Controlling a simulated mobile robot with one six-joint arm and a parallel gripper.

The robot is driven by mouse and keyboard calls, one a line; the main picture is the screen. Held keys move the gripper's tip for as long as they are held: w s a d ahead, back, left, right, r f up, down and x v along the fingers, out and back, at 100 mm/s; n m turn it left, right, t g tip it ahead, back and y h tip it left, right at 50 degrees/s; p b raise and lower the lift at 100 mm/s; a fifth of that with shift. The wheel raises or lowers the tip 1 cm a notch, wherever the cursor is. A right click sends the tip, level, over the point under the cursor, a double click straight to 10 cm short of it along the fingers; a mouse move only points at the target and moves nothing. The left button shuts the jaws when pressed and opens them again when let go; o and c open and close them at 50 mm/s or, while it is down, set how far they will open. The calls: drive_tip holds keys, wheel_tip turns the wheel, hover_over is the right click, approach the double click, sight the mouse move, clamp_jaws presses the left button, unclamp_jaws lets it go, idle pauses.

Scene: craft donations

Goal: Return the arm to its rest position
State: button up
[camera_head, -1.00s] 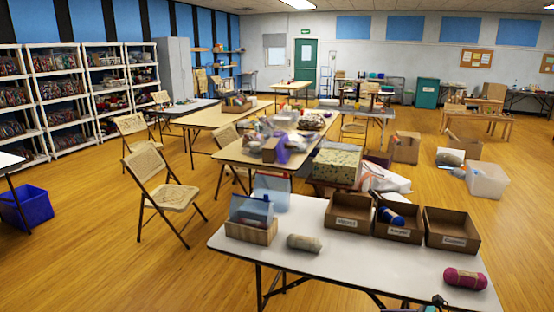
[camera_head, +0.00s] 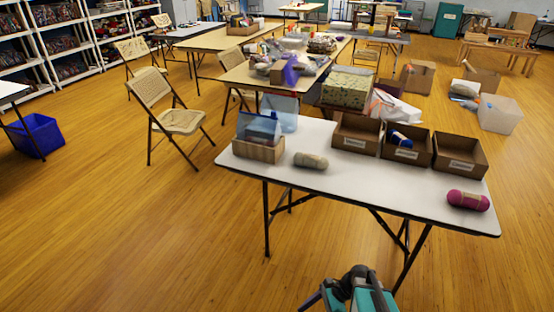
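Part of my arm, teal and dark grey, shows at the bottom edge, in front of the white table (camera_head: 262,176) and apart from it. Its lower part is cut off by the frame, and I can make out no gripper fingers. On the table stand three open cardboard boxes: a left one (camera_head: 357,136), a middle one (camera_head: 404,154) with a blue yarn skein (camera_head: 401,139) in it, and a right one (camera_head: 460,164). A beige skein (camera_head: 310,160) and a magenta skein (camera_head: 468,200) lie on the bare tabletop.
A small box (camera_head: 258,150) with blue clear sleeves stands at the table's left end. A folding chair (camera_head: 178,120) and a blue bin (camera_head: 38,137) are to the left. A clear tub (camera_head: 499,113) is on the floor at right. The foreground floor is open.

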drive_tip(key=s+a+f+n+g+h+b, duration=0.1)
drive_tip(key=s+a+f+n+g+h, duration=0.2)
drive_tip(key=s+f+n, duration=0.65)
drive_tip(key=s+d+f+n+h, duration=0.1)
drive_tip(key=s+d+n+h, duration=0.4)
drive_tip(key=d+n, duration=0.3)
drive_tip(key=shift+d+f, duration=0.25)
drive_tip(key=shift+d, duration=0.55)
drive_tip(key=shift+s+n, duration=0.1)
drive_tip(key=shift+n, duration=0.15)
